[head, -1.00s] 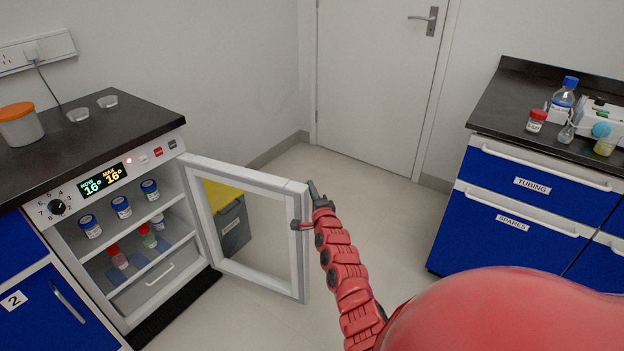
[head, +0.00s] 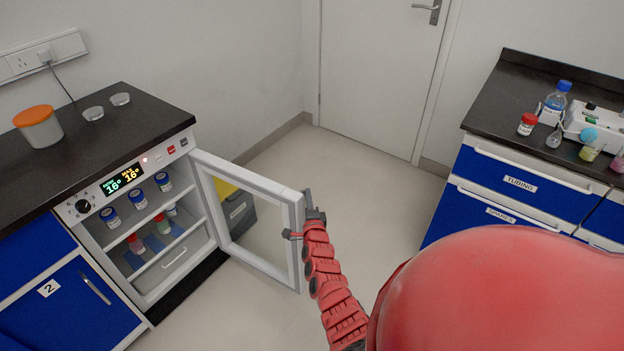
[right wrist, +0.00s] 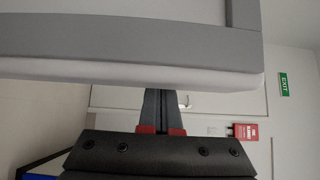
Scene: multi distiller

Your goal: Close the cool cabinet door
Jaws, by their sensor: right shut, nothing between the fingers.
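The cool cabinet (head: 135,289) stands at the left under the black counter, with its shelves showing. Its white-framed glass door (head: 245,180) stands wide open, swung out to the right. My right gripper (head: 308,200) is at the door's outer free edge, near the upper corner. It is shut with nothing between its fingers. In the right wrist view the shut fingers (right wrist: 160,105) reach up to the grey door frame (right wrist: 130,45), and their tips are hidden behind its edge or against it. I cannot tell whether they touch. My left gripper is not in view.
Several blue- and red-capped bottles (head: 137,198) stand on the cabinet shelves. A yellow-lidded grey bin (head: 240,212) is behind the open door. Blue drawers (head: 475,215) with a black counter are at the right. The floor (head: 285,150) between is clear.

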